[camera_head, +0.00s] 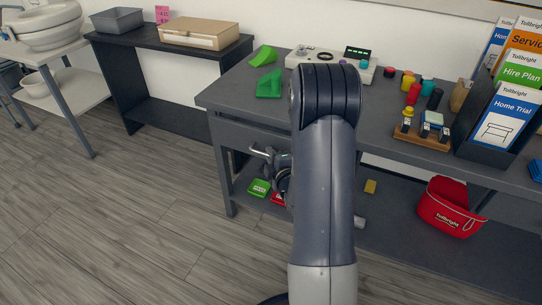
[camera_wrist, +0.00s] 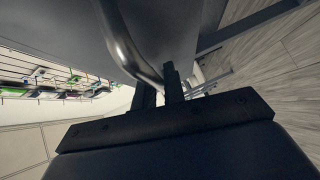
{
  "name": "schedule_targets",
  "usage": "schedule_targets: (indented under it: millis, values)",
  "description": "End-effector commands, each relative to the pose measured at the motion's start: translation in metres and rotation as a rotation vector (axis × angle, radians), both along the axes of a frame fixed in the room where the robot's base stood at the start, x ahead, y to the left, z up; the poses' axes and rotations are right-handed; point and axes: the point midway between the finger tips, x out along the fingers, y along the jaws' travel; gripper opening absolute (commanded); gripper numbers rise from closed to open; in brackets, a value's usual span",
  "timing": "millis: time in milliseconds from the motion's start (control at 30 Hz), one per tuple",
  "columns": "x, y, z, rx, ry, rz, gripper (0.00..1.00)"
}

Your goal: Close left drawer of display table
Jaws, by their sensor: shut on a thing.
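The display table (camera_head: 232,92) is dark grey and stands ahead of me. Its left drawer (camera_head: 235,137) shows a grey front below the tabletop, partly hidden by my arm. How far it stands out is hard to tell. The drawer's metal handle (camera_head: 259,151) sticks out at the front, and in the wrist view the curved handle (camera_wrist: 128,48) runs down to my fingers. My gripper (camera_wrist: 160,88) is shut on this handle. In the head view my gripper (camera_head: 279,168) is mostly hidden behind my arm.
Green blocks (camera_head: 268,84), a white device (camera_head: 322,58) and coloured bottles stand on the tabletop. The lower shelf holds green and red boxes (camera_head: 260,188) and a red bag (camera_head: 450,207). A black side table (camera_head: 140,45) is at the left. The floor at left is clear.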

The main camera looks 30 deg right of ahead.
Motion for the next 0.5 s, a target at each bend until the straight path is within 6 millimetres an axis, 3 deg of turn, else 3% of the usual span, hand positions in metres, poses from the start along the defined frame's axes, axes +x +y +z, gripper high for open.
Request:
schedule_targets:
  millis: [300,500]
  values:
    - [0.025,-0.032,-0.002,0.000,-0.001,-0.001,0.00]
    - [0.029,-0.037,0.000,0.000,0.001,-0.001,0.00]
